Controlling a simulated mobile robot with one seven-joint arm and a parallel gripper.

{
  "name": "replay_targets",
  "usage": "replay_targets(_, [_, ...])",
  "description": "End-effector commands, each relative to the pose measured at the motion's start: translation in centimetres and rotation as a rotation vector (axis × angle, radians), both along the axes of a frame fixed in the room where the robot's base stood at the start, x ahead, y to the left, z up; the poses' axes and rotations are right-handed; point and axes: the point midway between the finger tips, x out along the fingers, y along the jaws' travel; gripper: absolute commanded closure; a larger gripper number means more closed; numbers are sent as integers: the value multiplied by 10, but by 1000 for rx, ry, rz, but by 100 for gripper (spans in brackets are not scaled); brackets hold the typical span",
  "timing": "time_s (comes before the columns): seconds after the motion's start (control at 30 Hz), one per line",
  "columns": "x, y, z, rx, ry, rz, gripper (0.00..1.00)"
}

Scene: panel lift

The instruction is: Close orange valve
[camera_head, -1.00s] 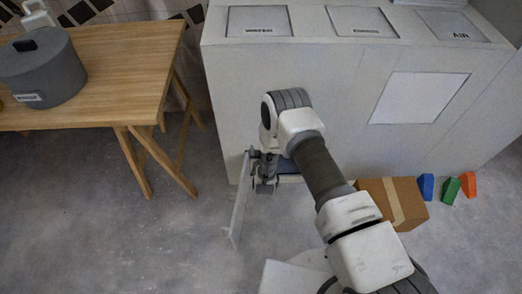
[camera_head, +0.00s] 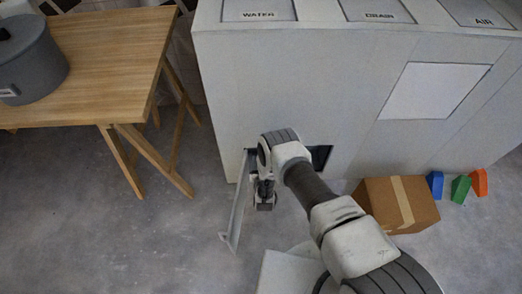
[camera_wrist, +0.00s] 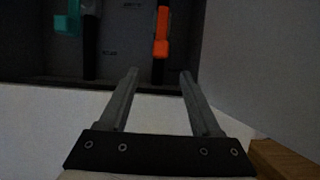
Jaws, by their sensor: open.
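The orange valve (camera_wrist: 162,36) has an upright handle on a dark pipe, inside a dark recess in the wrist view. Its upper end is cut off by the frame edge. My gripper (camera_wrist: 159,73) is open and empty, its two fingers pointing toward the recess below the orange handle and apart from it. In the head view my gripper (camera_head: 265,195) hangs beside the open panel door (camera_head: 236,210), in front of the white cabinet (camera_head: 250,90). The cabinet's dark opening (camera_head: 321,157) shows partly behind my arm; the valve is hidden there.
A teal valve (camera_wrist: 68,20) sits left of the orange one in the recess. A cardboard box (camera_head: 378,198) stands by the cabinet at right, beside blue, green and orange blocks (camera_head: 460,188). A wooden table (camera_head: 110,65) with a grey pot (camera_head: 35,65) stands at left.

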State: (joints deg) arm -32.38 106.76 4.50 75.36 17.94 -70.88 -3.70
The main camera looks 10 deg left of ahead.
Motion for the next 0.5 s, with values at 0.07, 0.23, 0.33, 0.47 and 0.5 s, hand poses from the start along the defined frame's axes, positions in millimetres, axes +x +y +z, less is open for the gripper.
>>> replay_targets(0.07, [17,4,-11,1,-4,-1,35])
replay_targets(0.23, [49,12,-25,1,-3,-1,35])
replay_targets(0.33, [64,16,-31,0,-2,-1,35])
replay_targets(0.47, [77,19,-36,1,-1,-1,35])
replay_targets(0.5, [80,20,-36,1,-1,-1,35])
